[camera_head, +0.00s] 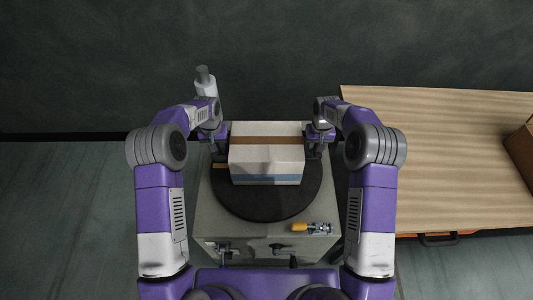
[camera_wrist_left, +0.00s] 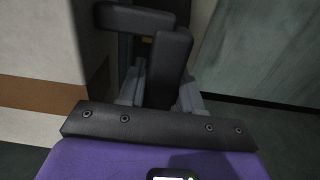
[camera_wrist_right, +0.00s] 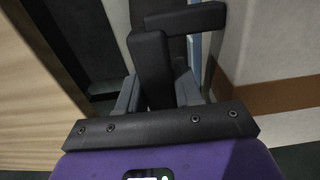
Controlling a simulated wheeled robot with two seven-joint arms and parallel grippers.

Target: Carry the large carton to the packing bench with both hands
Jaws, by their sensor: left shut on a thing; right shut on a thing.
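The large carton (camera_head: 267,158) is pale with a brown band across its top and a blue stripe low on its near side. It is at the dark round plate on top of a grey cabinet; I cannot tell whether it touches the plate. My left gripper (camera_head: 221,150) is shut on its left side, and my right gripper (camera_head: 314,149) is shut on its right side. The carton's wall also shows in the left wrist view (camera_wrist_left: 40,45) and right wrist view (camera_wrist_right: 275,50). The fingertips are partly hidden. The wooden-topped bench (camera_head: 430,160) stands at the right.
The grey cabinet (camera_head: 217,218) has a yellow-handled tool (camera_head: 303,227) on its near right corner. A pale bottle-like object (camera_head: 205,82) stands behind my left gripper. A brown box (camera_head: 523,148) sits at the bench's right; the rest of the visible benchtop is clear. A dark wall is behind.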

